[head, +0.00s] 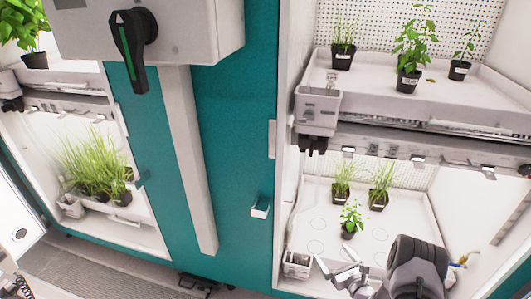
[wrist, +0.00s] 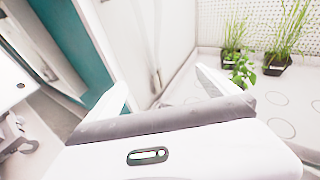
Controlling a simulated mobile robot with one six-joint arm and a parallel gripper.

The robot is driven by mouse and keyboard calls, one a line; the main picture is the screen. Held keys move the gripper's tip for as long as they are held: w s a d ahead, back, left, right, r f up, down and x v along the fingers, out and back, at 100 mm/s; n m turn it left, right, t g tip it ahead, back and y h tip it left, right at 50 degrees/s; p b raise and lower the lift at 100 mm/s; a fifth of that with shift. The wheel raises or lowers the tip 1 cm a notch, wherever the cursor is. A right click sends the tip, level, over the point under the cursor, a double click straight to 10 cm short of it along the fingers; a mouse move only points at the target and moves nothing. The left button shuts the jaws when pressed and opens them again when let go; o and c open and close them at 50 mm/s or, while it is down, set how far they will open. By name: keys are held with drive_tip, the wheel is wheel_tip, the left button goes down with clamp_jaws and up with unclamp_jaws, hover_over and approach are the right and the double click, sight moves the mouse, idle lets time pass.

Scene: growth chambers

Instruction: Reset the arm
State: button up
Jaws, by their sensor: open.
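My gripper (head: 345,276) is at the lower right of the head view, in front of the lower shelf of the right chamber. Its fingers are apart and nothing shows between them. In the wrist view, my gripper (wrist: 160,98) points toward the chamber, with its two fingers spread at left and right. A small leafy plant in a black pot (head: 350,219) stands on the lower tray (head: 405,245), beyond the gripper and apart from it. The same leafy plant (wrist: 243,72) shows beside the right finger in the wrist view, its lower part hidden.
Two grassy potted plants (head: 342,181) (head: 380,188) stand farther back on the lower tray. The upper tray (head: 440,95) holds three potted plants above. The left chamber holds a grass clump (head: 92,162). A teal panel (head: 240,130) with a black handle (head: 130,45) separates the chambers.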

drive_tip(key=w+a+r+n+g+y, duration=0.2)
drive_tip(key=a+r+n+y, duration=0.45)
drive_tip(key=r, duration=0.75)
drive_tip(key=s+a+r+n+g, duration=0.35)
drive_tip(key=a+r, duration=0.25)
drive_tip(key=r, duration=0.2)
drive_tip(key=s+a+r+n+g, duration=0.35)
drive_tip(key=s+a+r, duration=0.2)
drive_tip(key=r, duration=0.35)
drive_tip(key=s+a+r+n+g+h, duration=0.1)
drive_tip(key=s+a+r+n+h, duration=0.1)
drive_tip(key=s+r+n, duration=0.5)
drive_tip(key=s+a+r+n+g+h, duration=0.1)
drive_tip(key=s+r+n+g+h, duration=0.15)
drive_tip(key=s, duration=0.75)
drive_tip(key=s+d+r+n+t+h, duration=0.2)
drive_tip(key=s+d, duration=0.4)
drive_tip(key=s, duration=0.5)
drive_tip(key=n+t+h, duration=0.1)
drive_tip(key=n+h, duration=0.1)
drive_tip(key=shift+d+t+h, duration=0.2)
drive_tip(key=shift+t+h, duration=0.15)
drive_tip(key=shift+h, duration=0.05)
drive_tip(key=shift+c, duration=0.5)
